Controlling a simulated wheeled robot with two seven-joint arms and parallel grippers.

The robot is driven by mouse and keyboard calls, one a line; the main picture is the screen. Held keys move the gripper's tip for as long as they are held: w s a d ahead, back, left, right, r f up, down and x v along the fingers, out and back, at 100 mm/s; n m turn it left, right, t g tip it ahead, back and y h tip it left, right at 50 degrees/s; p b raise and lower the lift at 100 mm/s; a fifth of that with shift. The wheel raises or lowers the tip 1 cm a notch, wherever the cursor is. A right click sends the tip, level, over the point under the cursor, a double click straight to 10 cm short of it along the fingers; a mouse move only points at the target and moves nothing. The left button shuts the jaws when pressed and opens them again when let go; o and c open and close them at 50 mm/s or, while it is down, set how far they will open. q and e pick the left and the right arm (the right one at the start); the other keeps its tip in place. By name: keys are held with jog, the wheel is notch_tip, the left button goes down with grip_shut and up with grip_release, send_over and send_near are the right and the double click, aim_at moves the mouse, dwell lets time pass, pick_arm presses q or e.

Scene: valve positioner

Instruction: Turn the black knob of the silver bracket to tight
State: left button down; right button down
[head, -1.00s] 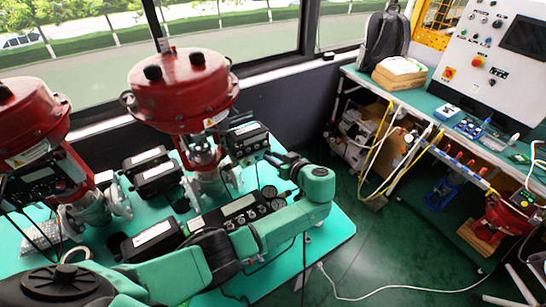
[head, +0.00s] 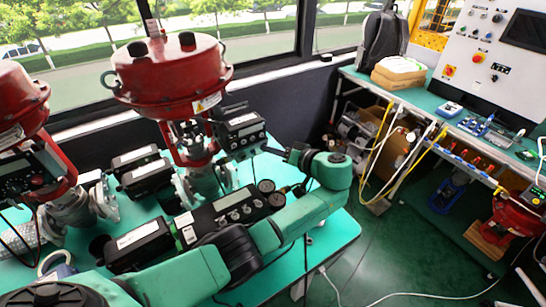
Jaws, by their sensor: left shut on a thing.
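The red-topped valve (head: 172,82) stands on the green table, with a black positioner (head: 240,132) on its right side. The silver bracket and its black knob are too small or hidden to make out beside the positioner. My left arm comes in from the left across the front of the table, and its wrist bends back toward the positioner. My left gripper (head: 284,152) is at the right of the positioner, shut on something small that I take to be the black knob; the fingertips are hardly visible. My right gripper is out of view.
A second red valve (head: 18,105) stands at the left. A long black instrument with gauges (head: 228,208) lies close behind my forearm. More black boxes (head: 140,170) lie behind it. A workbench (head: 420,102) stands at the right, with open green floor before it.

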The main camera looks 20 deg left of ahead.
pick_arm(q)
jog(key=shift+a+f+m+b, duration=0.1)
jog(key=shift+m+b, duration=0.2)
dwell(0.4)
jog(key=c, duration=0.9)
grip_release()
jog(key=shift+w+a, duration=0.15)
jog(key=shift+a, duration=0.05)
